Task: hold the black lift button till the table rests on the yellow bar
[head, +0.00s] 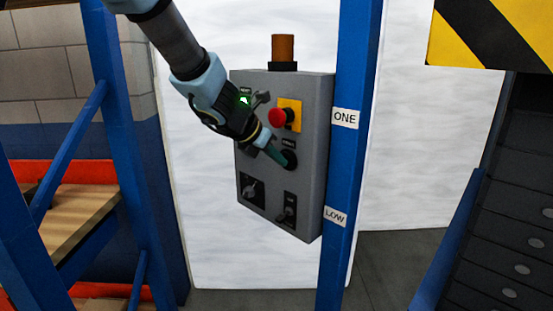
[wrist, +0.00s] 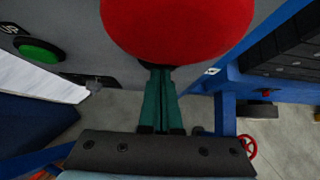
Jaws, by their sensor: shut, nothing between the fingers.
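A grey control box (head: 310,110) hangs on a blue post in the head view. A round black button (head: 291,158) sits on its face, under a small label I cannot read. My gripper (head: 281,160) is shut and empty, its green fingertips at the black button; I cannot tell whether they press it. In the wrist view the shut fingers (wrist: 160,95) point past a red mushroom button (wrist: 180,25), and the black button is hidden. A yellow and black striped edge (head: 490,35), perhaps the table's, shows top right above dark ribbed sides. I cannot make out a separate yellow bar.
The red mushroom button (head: 278,117) on its yellow plate is just above my fingers. A green button (wrist: 38,48) marked UP is close by. Two switches (head: 252,190) sit lower on the box. The blue post (head: 348,160) carries ONE and LOW labels. A blue rack (head: 120,130) stands left.

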